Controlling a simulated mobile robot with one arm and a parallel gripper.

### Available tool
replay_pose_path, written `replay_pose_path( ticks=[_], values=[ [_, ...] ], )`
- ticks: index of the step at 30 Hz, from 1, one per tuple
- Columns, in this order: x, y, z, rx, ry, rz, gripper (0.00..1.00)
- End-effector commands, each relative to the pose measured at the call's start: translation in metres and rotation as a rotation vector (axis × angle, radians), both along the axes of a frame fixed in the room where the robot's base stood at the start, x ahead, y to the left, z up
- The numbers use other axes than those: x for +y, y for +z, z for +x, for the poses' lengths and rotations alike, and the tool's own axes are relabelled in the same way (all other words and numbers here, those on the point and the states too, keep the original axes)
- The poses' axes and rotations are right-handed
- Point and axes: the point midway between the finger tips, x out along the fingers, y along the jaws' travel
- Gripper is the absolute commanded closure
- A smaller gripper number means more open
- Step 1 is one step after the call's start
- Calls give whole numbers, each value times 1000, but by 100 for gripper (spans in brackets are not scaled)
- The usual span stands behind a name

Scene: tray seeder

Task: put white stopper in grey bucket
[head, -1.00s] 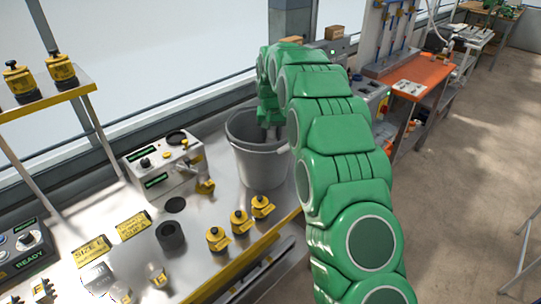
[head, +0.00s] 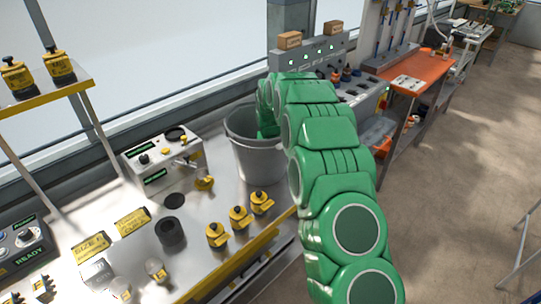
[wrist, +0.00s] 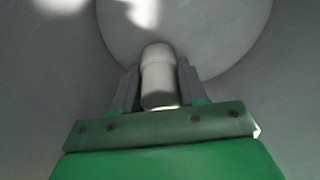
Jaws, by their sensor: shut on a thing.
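The grey bucket (head: 262,160) stands on the metal bench, near its right end. My green arm reaches over the bucket's rim, and its end is down inside, so the head view hides my gripper. In the wrist view my gripper (wrist: 156,88) is shut on the white stopper (wrist: 158,75), a pale rounded cylinder held between the two grey fingers. The bucket's inner wall (wrist: 60,70) and round floor (wrist: 225,35) surround it. I cannot tell whether the stopper touches the floor.
Several yellow-and-black fixtures (head: 238,217) stand along the bench's front edge. A dark cylinder (head: 170,233) and a grey control box (head: 163,155) are left of the bucket. An orange table (head: 420,75) stands farther back right.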

Motion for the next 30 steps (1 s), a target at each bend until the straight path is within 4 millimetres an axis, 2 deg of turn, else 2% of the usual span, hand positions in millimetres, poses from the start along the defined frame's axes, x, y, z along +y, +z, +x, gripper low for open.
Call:
replay_pose_path(
  ticks=[9, 10, 12, 23, 30],
  values=[
    [0, -2, 0, -2, 0, 0, 94],
    [0, -2, 1, -2, 0, 0, 55],
    [0, -1, 1, -2, 0, 0, 47],
    [0, 1, 1, -2, 0, 0, 47],
    [0, 19, -2, -3, 1, 0, 47]
  ],
)
